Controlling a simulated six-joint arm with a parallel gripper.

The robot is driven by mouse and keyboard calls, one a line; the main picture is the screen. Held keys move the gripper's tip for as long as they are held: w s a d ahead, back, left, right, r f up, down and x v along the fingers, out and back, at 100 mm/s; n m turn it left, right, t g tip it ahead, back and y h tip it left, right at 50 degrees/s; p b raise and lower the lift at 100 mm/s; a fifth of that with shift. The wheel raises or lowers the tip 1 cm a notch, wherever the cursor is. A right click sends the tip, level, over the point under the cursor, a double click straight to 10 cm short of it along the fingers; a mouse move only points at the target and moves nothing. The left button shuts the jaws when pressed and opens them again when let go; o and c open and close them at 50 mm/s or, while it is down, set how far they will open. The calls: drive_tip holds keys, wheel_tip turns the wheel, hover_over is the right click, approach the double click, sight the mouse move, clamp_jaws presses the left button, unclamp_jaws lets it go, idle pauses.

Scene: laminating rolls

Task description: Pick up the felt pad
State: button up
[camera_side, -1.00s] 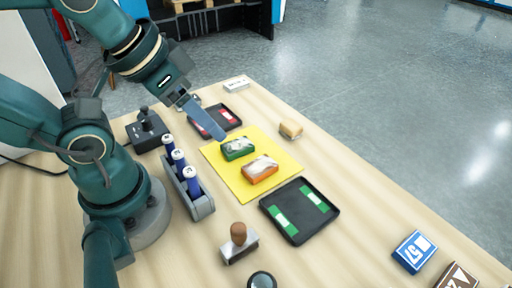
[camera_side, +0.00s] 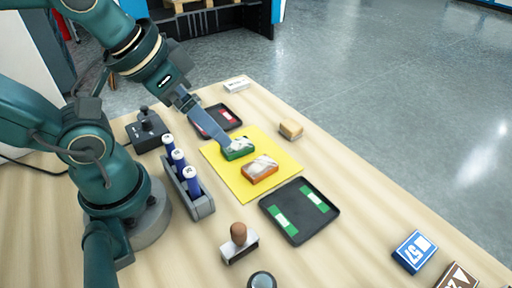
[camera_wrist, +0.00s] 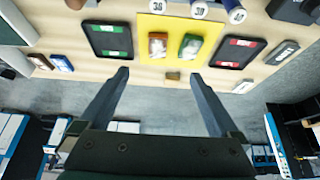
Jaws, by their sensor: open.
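A small tan block (camera_side: 291,130), which looks like the felt pad, lies on the wooden table just beyond the yellow mat's far right edge. In the wrist view the tan block (camera_wrist: 173,76) shows in the gap between my fingertips, nearer the right one. My gripper (camera_side: 229,146) is open and empty. In the side view its fingers overlap the green box (camera_side: 238,154), left of the tan block. In the wrist view my gripper (camera_wrist: 159,76) has its fingers wide apart. I cannot tell its exact height above the table.
The yellow mat (camera_side: 224,173) holds the green box and an orange box (camera_side: 260,170). A black tray with green strips (camera_side: 298,226) and one with red strips (camera_side: 233,109) flank it. A blue-bottle rack (camera_side: 204,208) and a stamp (camera_side: 238,243) stand nearer my base.

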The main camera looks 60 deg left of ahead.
drive_tip(key=g, duration=0.1)
hover_over(289, 125)
drive_tip(key=s, duration=0.3)
drive_tip(key=f, duration=0.9)
drive_tip(key=shift+w+f, duration=0.25)
drive_tip(key=shift+x, duration=2.55)
